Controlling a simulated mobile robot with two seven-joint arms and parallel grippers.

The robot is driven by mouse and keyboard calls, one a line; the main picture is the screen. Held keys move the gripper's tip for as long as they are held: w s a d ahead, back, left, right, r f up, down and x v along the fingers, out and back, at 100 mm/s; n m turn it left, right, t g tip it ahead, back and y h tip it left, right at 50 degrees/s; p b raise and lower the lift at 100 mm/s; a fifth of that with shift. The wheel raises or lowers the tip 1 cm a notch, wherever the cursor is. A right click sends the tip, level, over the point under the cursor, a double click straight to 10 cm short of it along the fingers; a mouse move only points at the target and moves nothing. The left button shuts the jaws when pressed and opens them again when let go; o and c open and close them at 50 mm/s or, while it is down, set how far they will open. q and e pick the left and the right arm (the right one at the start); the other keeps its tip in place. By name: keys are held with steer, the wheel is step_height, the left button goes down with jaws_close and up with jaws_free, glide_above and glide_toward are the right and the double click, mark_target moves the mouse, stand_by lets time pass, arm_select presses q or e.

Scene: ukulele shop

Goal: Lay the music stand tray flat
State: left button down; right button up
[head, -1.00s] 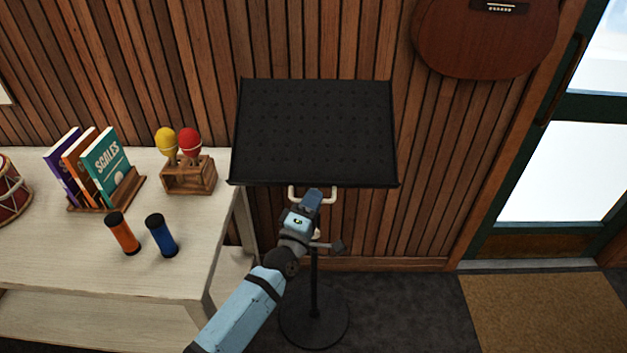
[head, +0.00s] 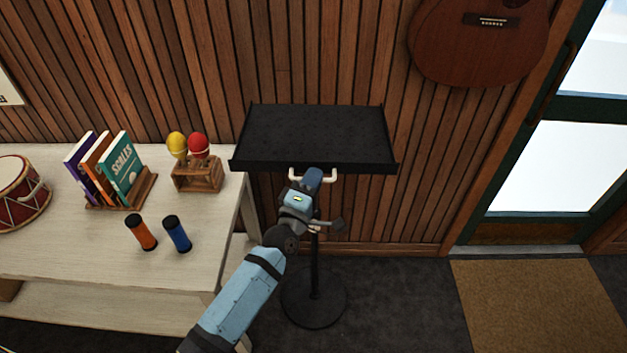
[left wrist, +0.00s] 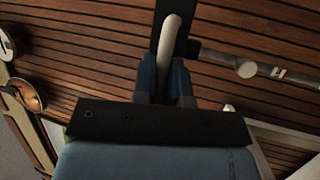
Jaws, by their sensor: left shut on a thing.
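The black music stand tray (head: 315,135) is in the middle of the head view, tipped back partway and seen at a shallow angle. Its front lip faces me. A pale handle (head: 328,177) hangs below the front lip. My left gripper (head: 313,180) is at this handle, just under the lip, shut on it. In the left wrist view the pale handle bar (left wrist: 170,38) runs up from between the fingers (left wrist: 166,82). The stand's pole and round black base (head: 313,301) stand on the floor below. My right gripper is not in view.
A pale table (head: 110,277) on the left holds a drum (head: 20,195), books (head: 100,168), maracas (head: 198,150) and two shakers (head: 160,233). A slatted wall is behind the stand. A guitar (head: 475,45) hangs upper right. Floor to the right is clear to a brown mat (head: 535,305).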

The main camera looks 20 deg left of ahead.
arm_select(q)
steer(key=shift+r, duration=0.35)
steer(key=c, duration=1.5)
jaws_free()
steer(key=shift+o, duration=0.2)
steer(key=shift+f, duration=0.1)
steer(key=shift+s+f, duration=0.2)
steer(key=b+v, duration=0.3)
steer(key=v, duration=1)
